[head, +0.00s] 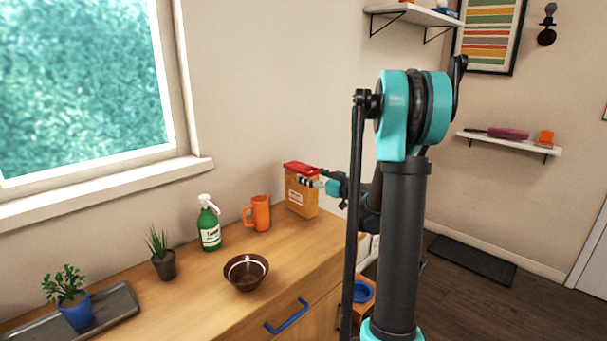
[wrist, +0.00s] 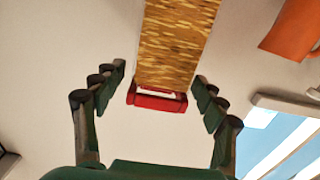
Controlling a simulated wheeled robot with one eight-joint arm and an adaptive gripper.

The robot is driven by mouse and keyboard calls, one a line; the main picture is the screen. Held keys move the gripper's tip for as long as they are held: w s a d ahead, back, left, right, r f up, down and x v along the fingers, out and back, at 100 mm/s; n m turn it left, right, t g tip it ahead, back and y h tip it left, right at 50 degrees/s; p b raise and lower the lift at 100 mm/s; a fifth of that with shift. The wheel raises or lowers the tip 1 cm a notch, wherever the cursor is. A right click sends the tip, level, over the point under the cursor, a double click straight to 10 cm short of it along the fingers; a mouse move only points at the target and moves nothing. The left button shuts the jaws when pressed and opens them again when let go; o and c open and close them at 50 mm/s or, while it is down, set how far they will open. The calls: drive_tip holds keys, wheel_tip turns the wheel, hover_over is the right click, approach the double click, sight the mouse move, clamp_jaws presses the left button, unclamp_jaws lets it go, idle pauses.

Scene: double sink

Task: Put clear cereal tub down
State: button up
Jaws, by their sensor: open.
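The clear cereal tub (head: 301,199) has a red lid and cereal showing through its walls. It stands upright on the wooden counter near the wall, at the counter's far end in the head view. It also shows in the wrist view (wrist: 176,42), upside down in the picture, with its red lid towards my gripper. My gripper (wrist: 160,80) is open, with one finger on each side of the tub and visible gaps between them. In the head view my gripper (head: 318,183) is level with the tub's upper part, at its right.
An orange mug (head: 260,213) stands just left of the tub. A green spray bottle (head: 209,226), a brown bowl (head: 246,271), a small plant (head: 162,257) and a tray (head: 110,305) with a blue-potted plant (head: 73,305) are farther left. Bare counter lies in front of the tub.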

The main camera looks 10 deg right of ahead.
drive_tip(key=v, duration=0.7)
drive_tip(key=shift+s, duration=0.1)
